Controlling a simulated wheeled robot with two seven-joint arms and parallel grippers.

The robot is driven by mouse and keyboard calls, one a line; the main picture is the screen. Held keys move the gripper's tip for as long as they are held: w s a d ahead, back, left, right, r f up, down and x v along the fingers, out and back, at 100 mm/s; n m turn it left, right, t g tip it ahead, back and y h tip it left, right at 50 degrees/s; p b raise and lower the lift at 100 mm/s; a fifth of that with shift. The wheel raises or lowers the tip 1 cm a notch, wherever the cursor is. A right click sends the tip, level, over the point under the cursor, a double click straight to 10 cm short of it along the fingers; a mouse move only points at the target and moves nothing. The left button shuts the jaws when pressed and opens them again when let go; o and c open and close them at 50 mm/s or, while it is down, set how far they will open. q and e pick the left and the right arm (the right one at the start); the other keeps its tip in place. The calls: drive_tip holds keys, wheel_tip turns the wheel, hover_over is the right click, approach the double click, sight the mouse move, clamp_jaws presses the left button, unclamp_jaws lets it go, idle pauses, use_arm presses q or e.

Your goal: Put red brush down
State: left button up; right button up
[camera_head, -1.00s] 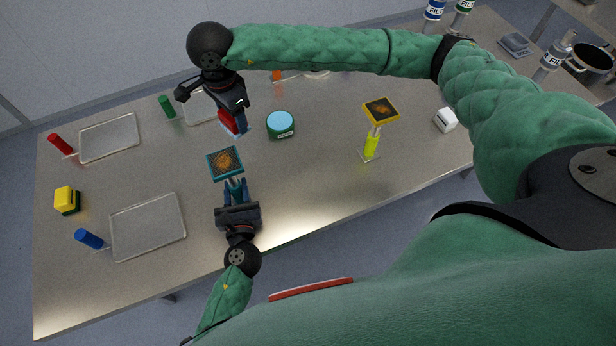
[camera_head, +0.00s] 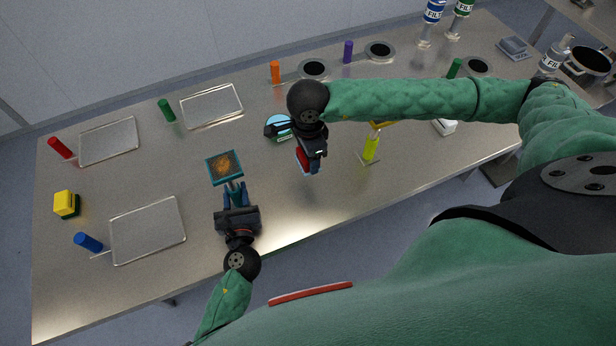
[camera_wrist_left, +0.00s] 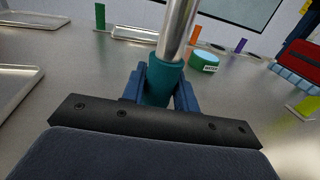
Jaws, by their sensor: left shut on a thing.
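The red brush (camera_head: 303,161) is held by my right gripper (camera_head: 308,150), above the middle of the table. It also shows at the right edge of the left wrist view (camera_wrist_left: 302,47), with pale blue bristles underneath. My left gripper (camera_head: 235,197) is shut on the teal handle of a square tool (camera_head: 224,168) with a mottled orange-brown face. In the left wrist view the teal handle (camera_wrist_left: 163,83) sits between the fingers, with a metal rod rising from it. The right fingertips are mostly hidden by the wrist.
A round teal-lidded tub (camera_head: 278,127) lies behind the right gripper, partly covered. The front middle of the table is clear.

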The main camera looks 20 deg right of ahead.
wheel_tip(320, 180, down, 9)
drive_tip(key=shift+f, duration=0.1)
idle(0.4)
drive_tip(key=shift+f, duration=0.1)
drive_tip(key=o, duration=1)
drive_tip(key=shift+c, duration=0.2)
wheel_tip(320, 180, up, 12)
drive_tip(key=shift+r, duration=0.15)
drive_tip(key=shift+o, duration=0.4)
